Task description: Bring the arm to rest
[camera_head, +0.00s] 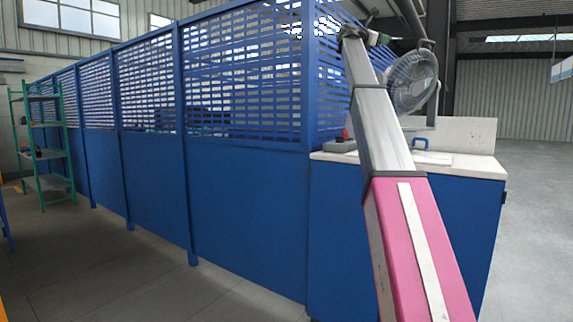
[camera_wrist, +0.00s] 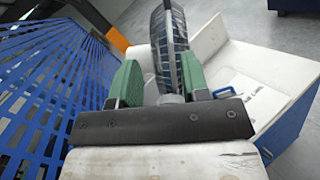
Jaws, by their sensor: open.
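My gripper (camera_wrist: 159,74) shows in the wrist view with its two green fingers apart. Nothing is held between them. The grey fan (camera_wrist: 177,45) appears beyond the gap between the fingers; I cannot tell the distance to it. In the head view my arm, pink and silver, reaches up and forward from the lower right. Its far end is raised above the white counter (camera_head: 467,165), near the blue slatted partition. The fan also shows in the head view (camera_head: 413,80), just right of the arm. No amber bottles are visible.
The blue partition (camera_head: 240,200) runs along the left of the arm and also shows in the wrist view (camera_wrist: 60,75). A blue-handled item (camera_head: 421,144) lies on the counter. A green shelf rack (camera_head: 45,150) stands far left. Open floor (camera_head: 535,210) lies at the right.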

